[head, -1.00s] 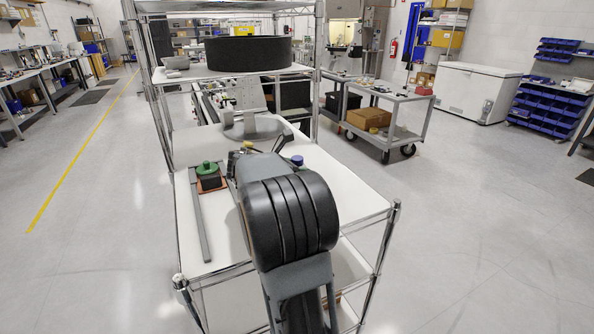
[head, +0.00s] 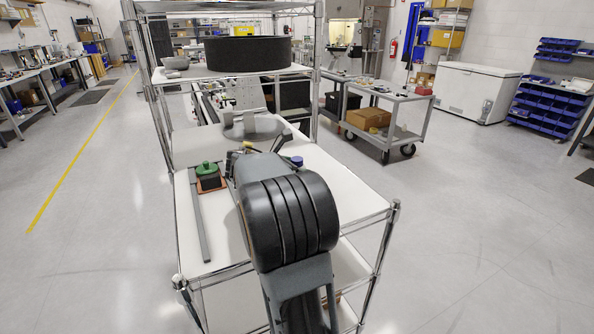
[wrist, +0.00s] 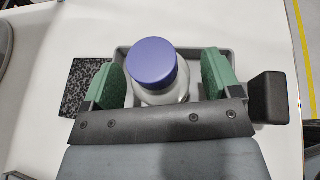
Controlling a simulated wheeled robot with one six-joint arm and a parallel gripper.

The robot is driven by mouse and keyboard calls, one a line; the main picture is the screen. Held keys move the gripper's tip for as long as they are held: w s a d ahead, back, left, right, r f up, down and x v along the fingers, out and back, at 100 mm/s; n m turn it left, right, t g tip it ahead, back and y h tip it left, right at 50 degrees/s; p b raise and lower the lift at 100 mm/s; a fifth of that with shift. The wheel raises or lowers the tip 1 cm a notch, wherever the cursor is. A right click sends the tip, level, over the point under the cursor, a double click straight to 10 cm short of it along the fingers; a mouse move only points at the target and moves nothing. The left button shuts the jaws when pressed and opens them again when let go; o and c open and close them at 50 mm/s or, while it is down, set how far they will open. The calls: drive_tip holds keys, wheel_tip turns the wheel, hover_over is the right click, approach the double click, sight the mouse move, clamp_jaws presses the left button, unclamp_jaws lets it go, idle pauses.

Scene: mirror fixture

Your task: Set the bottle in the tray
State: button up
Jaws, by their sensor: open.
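The bottle has a blue-violet cap (wrist: 153,63) and a pale, clear body. In the wrist view it is seen from above, within the outline of a shallow grey tray (wrist: 236,56). My gripper (wrist: 165,72) is open, with a green-padded finger on each side of the bottle and gaps visible beside it. The bottle's base is hidden, so its contact with the tray floor does not show. In the head view the blue cap (head: 297,161) shows just past my arm, which hides most of the bottle and the tray.
A dark speckled square (wrist: 85,85) lies left of the tray in the wrist view. On the white cart top, a green-topped object on an orange base (head: 208,178) and a long grey bar (head: 201,222) lie left of my arm. A grey round fixture (head: 252,127) stands behind.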

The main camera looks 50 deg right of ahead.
drive_tip(key=v, duration=1.1)
drive_tip(key=shift+a, duration=0.35)
drive_tip(key=shift+d, duration=0.1)
